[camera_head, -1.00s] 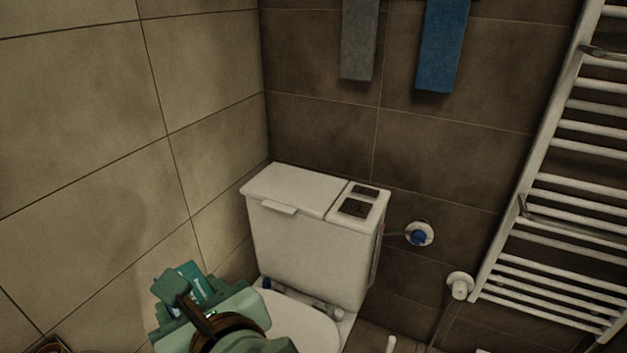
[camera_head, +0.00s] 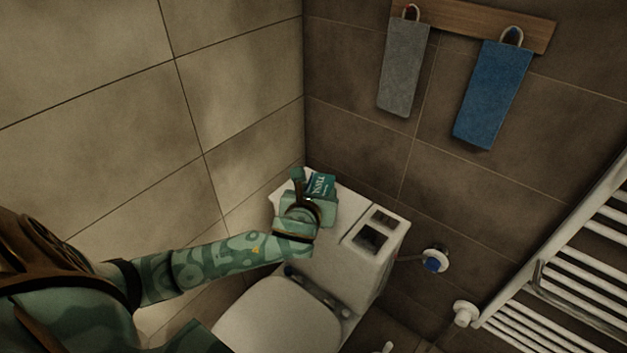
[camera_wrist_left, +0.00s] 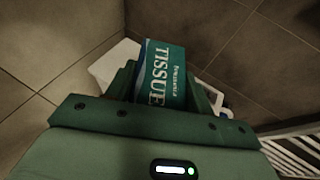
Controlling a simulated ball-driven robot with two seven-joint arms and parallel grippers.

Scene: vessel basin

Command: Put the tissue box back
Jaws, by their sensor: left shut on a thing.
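The teal tissue box (camera_head: 321,184) shows at the end of my left arm in the head view, over the left part of the white cistern lid (camera_head: 345,205). My left gripper (camera_head: 308,190) is shut on the box. In the left wrist view the tissue box (camera_wrist_left: 165,75) stands between the green fingers, its white lettering facing the camera. The white cistern (camera_wrist_left: 112,62) shows behind it there. I cannot tell whether the box touches the lid. My gripper hides part of the box and of the lid. My right gripper is not in view.
The toilet's closed seat lid (camera_head: 270,325) lies below my forearm. Flush buttons (camera_head: 376,230) sit at the lid's right. Tiled walls close in behind and left. Grey (camera_head: 404,65) and blue towels (camera_head: 493,95) hang above; a white radiator (camera_head: 570,270) stands at right.

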